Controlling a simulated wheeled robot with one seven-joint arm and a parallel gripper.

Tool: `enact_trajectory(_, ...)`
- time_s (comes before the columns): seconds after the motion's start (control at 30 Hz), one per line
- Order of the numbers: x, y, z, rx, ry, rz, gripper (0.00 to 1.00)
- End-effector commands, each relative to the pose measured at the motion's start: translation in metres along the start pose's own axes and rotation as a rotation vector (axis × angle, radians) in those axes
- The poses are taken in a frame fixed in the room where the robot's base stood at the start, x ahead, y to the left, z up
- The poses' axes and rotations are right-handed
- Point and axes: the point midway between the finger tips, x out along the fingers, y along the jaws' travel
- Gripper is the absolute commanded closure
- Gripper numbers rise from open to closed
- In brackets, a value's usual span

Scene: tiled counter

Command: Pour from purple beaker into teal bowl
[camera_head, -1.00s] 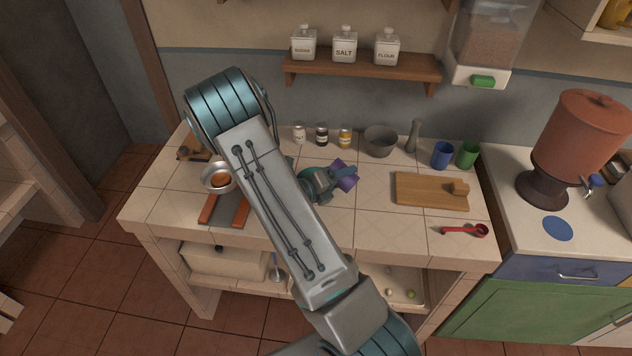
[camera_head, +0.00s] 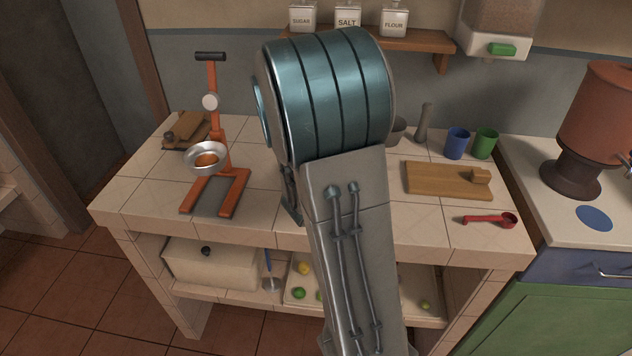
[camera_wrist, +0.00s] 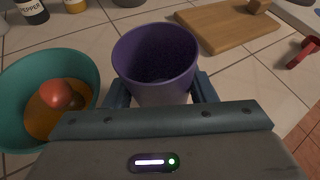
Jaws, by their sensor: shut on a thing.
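In the wrist view the purple beaker (camera_wrist: 157,50) stands roughly upright between my gripper's fingers (camera_wrist: 161,90). My gripper is shut on it. I see into its open mouth; the inside is dark and I cannot tell whether anything is in it. The teal bowl (camera_wrist: 24,85) is just left of the beaker on the tiles. It holds an orange layer (camera_wrist: 43,118) with a round reddish thing (camera_wrist: 56,94) in it. In the head view my arm hides the beaker, the bowl and my gripper.
A wooden board (camera_head: 440,180) and a red scoop (camera_head: 490,220) lie to the right. Blue (camera_head: 457,143) and green (camera_head: 485,143) cups stand behind the board. An orange press (camera_head: 218,140) with a metal dish (camera_head: 206,157) stands at left. Bare tiles show between.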

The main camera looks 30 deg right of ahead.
Motion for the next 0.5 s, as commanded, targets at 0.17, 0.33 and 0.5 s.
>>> enact_trajectory(0.17, 0.0062, -0.0068, -0.0138, 0.122, -0.002, 0.049, 0.84)
enact_trajectory(0.33, 0.0041, -0.0105, -0.0089, 0.174, 0.001, 0.073, 0.84)
enact_trajectory(0.5, 0.0035, -0.0104, -0.0077, 0.171, 0.001, 0.072, 0.84)
